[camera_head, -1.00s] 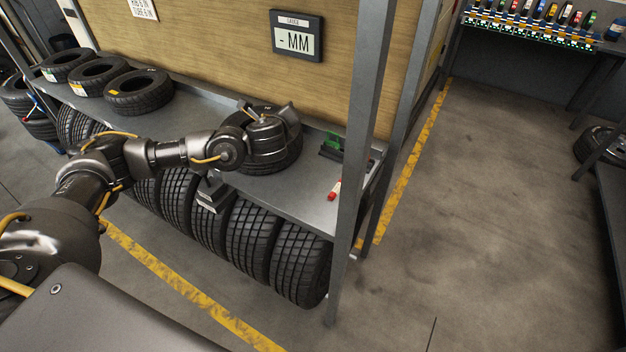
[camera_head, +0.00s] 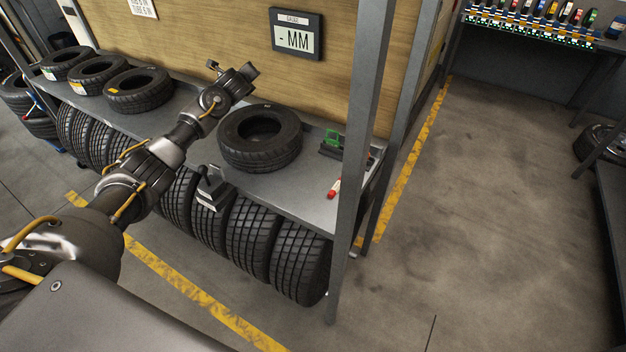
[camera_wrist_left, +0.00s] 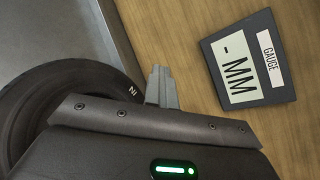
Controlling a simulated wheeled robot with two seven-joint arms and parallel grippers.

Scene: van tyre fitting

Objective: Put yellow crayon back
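I cannot make out a yellow crayon in either view. My left gripper (camera_head: 231,74) is raised in front of the wooden board, up and left of the single tyre (camera_head: 260,138) on the shelf. In the left wrist view its fingers (camera_wrist_left: 162,86) sit together with no gap, and nothing shows between them. A small red-and-white stick (camera_head: 334,188) lies on the shelf near its front right edge. A dark holder with a green part (camera_head: 333,141) stands behind it, right of the tyre. My right gripper is not in view.
The gauge display (camera_head: 297,36) reading "- MM" hangs on the wooden board (camera_head: 210,35). A grey block-like fixture (camera_head: 211,188) is at the shelf's front edge. A metal post (camera_head: 362,130) rises at the shelf's right end. The floor beyond it is open.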

